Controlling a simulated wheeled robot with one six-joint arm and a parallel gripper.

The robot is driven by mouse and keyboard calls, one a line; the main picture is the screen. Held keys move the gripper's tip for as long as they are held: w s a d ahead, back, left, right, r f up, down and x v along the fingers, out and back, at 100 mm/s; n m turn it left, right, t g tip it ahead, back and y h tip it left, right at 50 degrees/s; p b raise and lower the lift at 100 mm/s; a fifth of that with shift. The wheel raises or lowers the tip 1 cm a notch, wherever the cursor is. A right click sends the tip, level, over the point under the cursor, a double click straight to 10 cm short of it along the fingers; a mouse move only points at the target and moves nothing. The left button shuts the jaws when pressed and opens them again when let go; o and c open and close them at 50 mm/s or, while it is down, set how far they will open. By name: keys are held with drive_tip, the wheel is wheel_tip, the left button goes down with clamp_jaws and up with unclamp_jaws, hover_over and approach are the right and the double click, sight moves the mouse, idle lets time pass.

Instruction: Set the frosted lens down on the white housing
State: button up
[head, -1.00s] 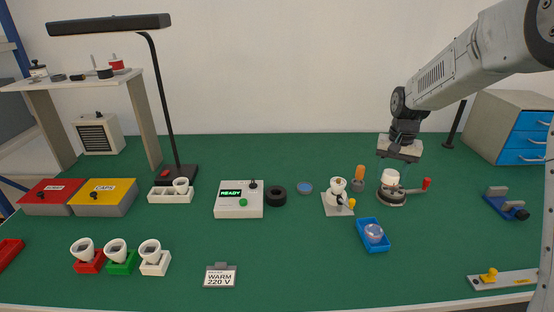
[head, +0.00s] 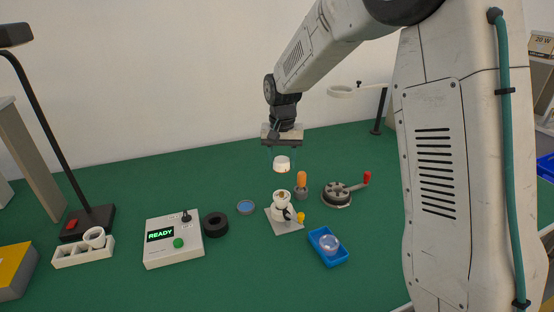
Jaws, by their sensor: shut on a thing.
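My gripper (head: 281,146) hangs pointing down and is shut on the frosted lens (head: 282,164), a small white round piece with a yellowish lower edge. The white housing (head: 281,201) stands on a small grey plate (head: 287,228) almost straight below it in the picture. A gap shows between lens and housing, so they are apart. The fingertips are thin and hard to make out.
Close around the housing stand an orange-handled tool (head: 301,182), a yellow knob (head: 301,218) and a blue tray (head: 327,258) holding a clear domed piece (head: 330,242). The round fixture (head: 337,194) with a red-knobbed lever is empty. A black ring (head: 215,225) lies left.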

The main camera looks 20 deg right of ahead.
sight(282, 193)
drive_tip(key=shift+m, duration=0.4)
drive_tip(key=s, duration=0.2)
drive_tip(key=s+a+r, duration=0.1)
drive_tip(key=shift+s, duration=0.4)
drive_tip(key=shift+s+a+f, duration=0.15)
drive_tip(key=shift+s+a, duration=0.05)
drive_tip(key=shift+s, duration=0.1)
drive_tip(key=shift+f, duration=2.9)
drive_tip(key=shift+a+f, duration=0.1)
drive_tip(key=shift+f, duration=0.5)
drive_tip(key=o, duration=1)
drive_tip(key=shift+r, duration=0.1)
